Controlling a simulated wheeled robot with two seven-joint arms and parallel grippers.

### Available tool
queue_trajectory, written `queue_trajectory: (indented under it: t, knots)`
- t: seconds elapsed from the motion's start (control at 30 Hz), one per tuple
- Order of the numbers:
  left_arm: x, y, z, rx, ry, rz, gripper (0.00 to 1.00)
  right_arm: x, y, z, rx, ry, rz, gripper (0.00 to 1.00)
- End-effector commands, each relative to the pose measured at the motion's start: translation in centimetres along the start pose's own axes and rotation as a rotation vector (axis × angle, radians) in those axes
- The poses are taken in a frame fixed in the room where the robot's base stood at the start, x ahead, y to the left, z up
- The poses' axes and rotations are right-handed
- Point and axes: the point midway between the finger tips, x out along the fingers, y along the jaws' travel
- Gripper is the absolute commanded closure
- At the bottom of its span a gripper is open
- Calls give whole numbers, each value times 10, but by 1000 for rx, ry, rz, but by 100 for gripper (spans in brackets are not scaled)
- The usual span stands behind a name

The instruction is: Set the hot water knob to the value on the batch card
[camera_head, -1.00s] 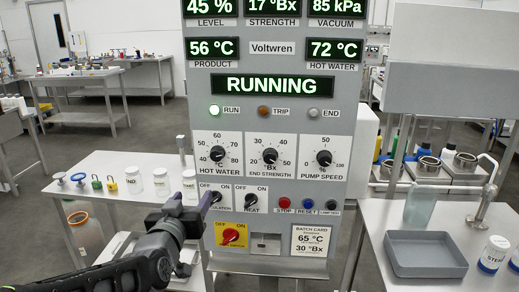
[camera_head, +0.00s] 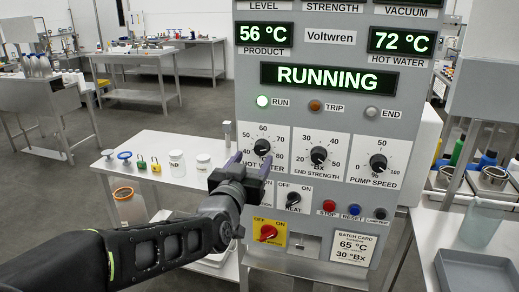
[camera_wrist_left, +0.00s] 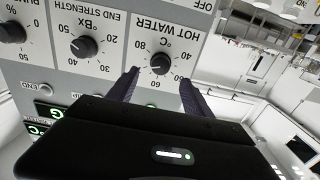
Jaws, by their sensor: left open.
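The black hot water knob (camera_head: 262,147) is on a white dial plate on the grey panel. It also shows upside down in the left wrist view (camera_wrist_left: 160,64); I cannot read its pointer surely. My left gripper (camera_head: 252,161) is open in front of the knob. In the left wrist view its two dark fingers (camera_wrist_left: 159,78) are apart, one on each side of the knob; contact cannot be told. The batch card (camera_head: 353,247) reads 65 °C and 30 °Bx. The hot water display (camera_head: 402,42) reads 72 °C. My right gripper is not in view.
The end strength knob (camera_head: 318,155) and pump speed knob (camera_head: 378,163) are to the right. Below are the heat switch (camera_head: 293,199), the red stop button (camera_head: 329,206) and a red switch on yellow (camera_head: 267,233). A side table (camera_head: 150,150) with padlocks and jars is left.

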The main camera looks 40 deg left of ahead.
Motion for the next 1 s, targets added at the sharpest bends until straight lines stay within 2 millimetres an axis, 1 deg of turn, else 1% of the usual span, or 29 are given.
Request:
queue_trajectory:
  t: [0.3, 0.43, 0.53, 0.77, 0.87, 1.0]
  knots:
    - [46, 0, -1, -1, -3, 0, 41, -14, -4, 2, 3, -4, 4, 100]
    - [58, 0, 0, -1, -2, 0, 41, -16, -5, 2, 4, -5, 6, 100]
    - [62, 0, 0, -1, -2, 0, 41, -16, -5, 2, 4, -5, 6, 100]
    - [62, 0, 1, -1, 0, 0, 41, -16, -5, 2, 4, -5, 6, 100]
    - [62, 0, 0, -1, 0, 0, 48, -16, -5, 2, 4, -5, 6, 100]
    - [62, 0, 0, -1, 0, 0, 59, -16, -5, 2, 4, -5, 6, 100]
